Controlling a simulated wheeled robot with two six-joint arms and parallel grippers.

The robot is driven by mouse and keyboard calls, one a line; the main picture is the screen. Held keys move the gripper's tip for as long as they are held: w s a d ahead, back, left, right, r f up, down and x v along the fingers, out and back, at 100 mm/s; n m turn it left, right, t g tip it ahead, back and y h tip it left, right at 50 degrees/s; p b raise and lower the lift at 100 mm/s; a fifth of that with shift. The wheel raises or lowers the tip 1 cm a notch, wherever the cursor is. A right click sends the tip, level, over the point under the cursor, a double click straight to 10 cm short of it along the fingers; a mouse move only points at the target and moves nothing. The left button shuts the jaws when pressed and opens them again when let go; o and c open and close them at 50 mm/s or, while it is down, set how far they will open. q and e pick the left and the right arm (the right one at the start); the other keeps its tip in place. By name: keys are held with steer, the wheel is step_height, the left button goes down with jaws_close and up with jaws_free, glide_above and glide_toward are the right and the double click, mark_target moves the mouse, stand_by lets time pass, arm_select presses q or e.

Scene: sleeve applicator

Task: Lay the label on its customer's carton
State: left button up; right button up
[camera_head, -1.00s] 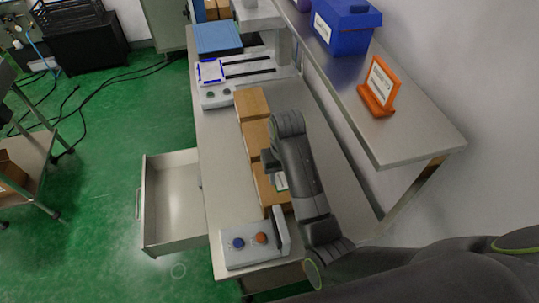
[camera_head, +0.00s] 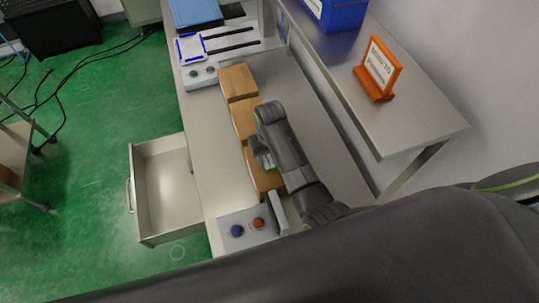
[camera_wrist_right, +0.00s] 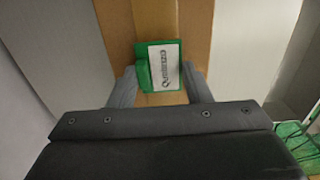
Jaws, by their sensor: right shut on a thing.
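Three brown cartons stand in a row on the bench: a far one (camera_head: 237,82), a middle one (camera_head: 243,117) and a near one (camera_head: 262,180). My right gripper (camera_head: 261,158) is over the near carton and partly hides it. It is shut on the label (camera_wrist_right: 160,66), a small green piece with a white printed panel, held between the fingertips in the right wrist view. Brown carton surface shows behind the label; whether they touch I cannot tell. My left gripper is not in view.
A control box (camera_head: 248,230) with a blue and an orange button stands at the bench's near end. An open drawer (camera_head: 168,190) juts out left. A raised shelf (camera_head: 400,125) on the right carries an orange sign (camera_head: 380,68) and a blue bin (camera_head: 338,14).

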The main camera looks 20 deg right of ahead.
steer(key=shift+f, duration=0.75)
steer(key=o, duration=1)
steer(key=shift+c, duration=0.2)
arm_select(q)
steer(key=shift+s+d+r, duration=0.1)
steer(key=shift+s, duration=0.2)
arm_select(e)
steer(key=shift+r, duration=0.15)
